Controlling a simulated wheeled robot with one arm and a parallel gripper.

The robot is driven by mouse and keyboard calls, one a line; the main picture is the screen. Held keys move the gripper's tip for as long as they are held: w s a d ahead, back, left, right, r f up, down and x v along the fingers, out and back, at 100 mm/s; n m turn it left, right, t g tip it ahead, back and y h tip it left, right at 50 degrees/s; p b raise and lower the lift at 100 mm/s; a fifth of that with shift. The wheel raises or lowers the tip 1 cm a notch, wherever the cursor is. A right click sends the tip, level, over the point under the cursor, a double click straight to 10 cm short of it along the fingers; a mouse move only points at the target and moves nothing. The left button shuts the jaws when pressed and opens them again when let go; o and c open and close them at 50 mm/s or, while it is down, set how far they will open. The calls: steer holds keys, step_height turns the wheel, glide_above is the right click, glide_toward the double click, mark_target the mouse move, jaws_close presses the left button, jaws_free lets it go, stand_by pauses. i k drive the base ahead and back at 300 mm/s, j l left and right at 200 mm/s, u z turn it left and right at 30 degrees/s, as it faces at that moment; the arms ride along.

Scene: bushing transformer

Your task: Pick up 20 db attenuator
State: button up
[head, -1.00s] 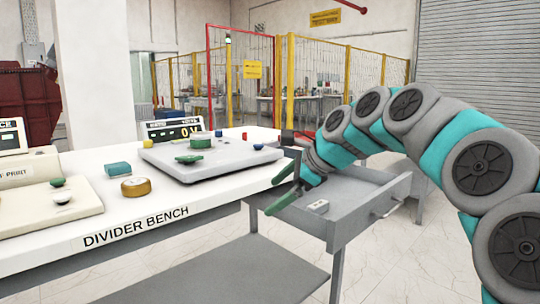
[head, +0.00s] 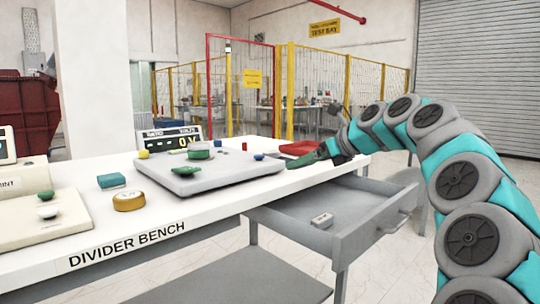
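A small light-grey block (head: 321,220) lies in the open grey drawer (head: 352,243) under the bench's right end. It may be the 20 dB attenuator, but no label on it can be read. My gripper (head: 318,155) is above the right end of the white bench top, up and behind the drawer and apart from the block. Its green fingers are seen edge-on, so their gap cannot be judged. Nothing can be made out between them.
The divider bench (head: 150,205) holds a grey plate (head: 215,176) with several coloured terminals, a brass disc (head: 129,200), a teal block (head: 111,181) and a display (head: 170,138). A red item (head: 298,148) lies beside my gripper. The drawer is mostly empty.

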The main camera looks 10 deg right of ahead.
mark_target(274, 154)
steer(key=i, duration=0.9)
